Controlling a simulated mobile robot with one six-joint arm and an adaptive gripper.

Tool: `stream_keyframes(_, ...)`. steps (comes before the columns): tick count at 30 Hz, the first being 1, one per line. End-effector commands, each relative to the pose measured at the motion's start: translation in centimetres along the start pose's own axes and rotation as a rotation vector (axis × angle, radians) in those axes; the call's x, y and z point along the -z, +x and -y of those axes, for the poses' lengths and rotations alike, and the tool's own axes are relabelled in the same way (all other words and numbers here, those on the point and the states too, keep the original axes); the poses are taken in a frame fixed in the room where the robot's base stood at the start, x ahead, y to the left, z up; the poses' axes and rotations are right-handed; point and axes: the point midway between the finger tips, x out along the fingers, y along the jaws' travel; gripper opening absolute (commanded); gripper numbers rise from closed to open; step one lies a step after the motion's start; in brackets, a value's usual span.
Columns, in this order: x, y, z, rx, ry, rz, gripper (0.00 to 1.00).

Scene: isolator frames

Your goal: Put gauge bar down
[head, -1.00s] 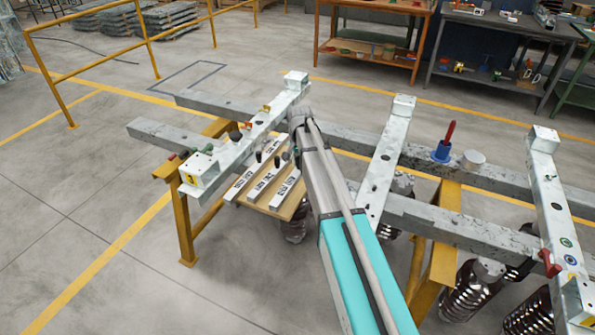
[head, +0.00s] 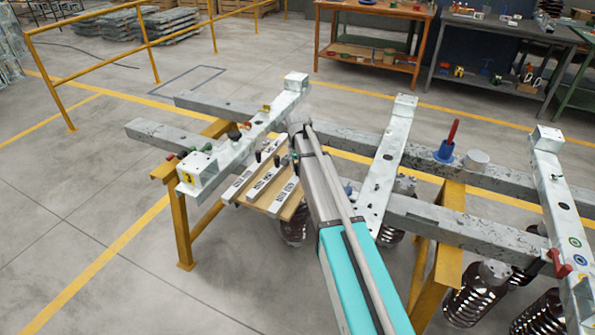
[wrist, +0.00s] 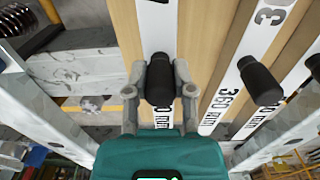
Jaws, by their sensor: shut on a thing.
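The held gauge bar (wrist: 155,28) is a white strip with black print and a black knob (wrist: 160,82). In the wrist view my gripper (wrist: 160,68) has a finger on each side of this knob and is shut on it. The bar lies over a wooden board (wrist: 195,30), in line with two similar bars; I cannot tell whether it touches the board. In the head view the held bar seems to be the rightmost (head: 286,192), and my arm hides the fingers.
The board (head: 273,211) sits beside a pale steel crossbeam (head: 222,153). Grey beams (head: 450,225) rest on yellow trestles (head: 181,225), with ribbed dark insulators (head: 470,297) below.

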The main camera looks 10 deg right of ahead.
Motion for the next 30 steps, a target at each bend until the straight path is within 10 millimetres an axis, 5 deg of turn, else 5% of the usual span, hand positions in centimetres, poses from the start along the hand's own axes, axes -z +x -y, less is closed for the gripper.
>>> stream_keyframes(10,0.02,0.26,-0.03,0.0,0.0,0.0,0.0)
stream_keyframes(11,0.02,0.26,-0.03,0.0,0.0,0.0,0.34)
stream_keyframes(16,0.02,0.18,-0.04,0.0,0.0,0.0,0.66)
stream_keyframes(30,0.03,0.02,-0.05,0.0,0.001,0.0,0.67)
